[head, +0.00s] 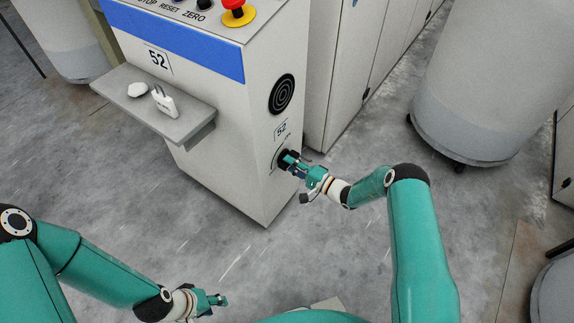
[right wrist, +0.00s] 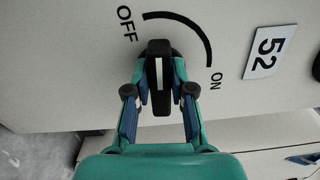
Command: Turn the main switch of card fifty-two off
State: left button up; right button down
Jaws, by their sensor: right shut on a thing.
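The main switch (right wrist: 159,78) is a black knob with a white line on card fifty-two's side, below a small "52" plate (right wrist: 270,52). In the right wrist view a black arc runs from OFF at upper left to ON at right. The white line points up in the picture, between the two words and nearer the OFF end. My right gripper (right wrist: 160,98) is shut on the knob, one finger on each side. In the head view the right gripper (head: 293,164) partly hides the switch. My left gripper (head: 213,302) is low, away from the card; its fingers are too small to judge.
The cabinet of card fifty-two (head: 232,130) has a shelf (head: 190,124) holding a white padlock-like thing (head: 164,103) and a small white piece (head: 137,90). A red emergency button (head: 235,8) sits on top. A large grey can (head: 480,90) stands right. Floor in front is clear.

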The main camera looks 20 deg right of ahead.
jog(key=shift+s+a+f+n, duration=0.15)
jog(key=shift+s+f+n, duration=0.1)
jog(key=shift+f+n, duration=0.25)
jog(key=shift+n, duration=0.3)
jog(key=c, duration=1.1)
grip_release()
jog(key=shift+r, duration=0.1)
jog(key=shift+o, duration=0.5)
jog(key=shift+w+r, duration=0.15)
jog(key=v, duration=1.2)
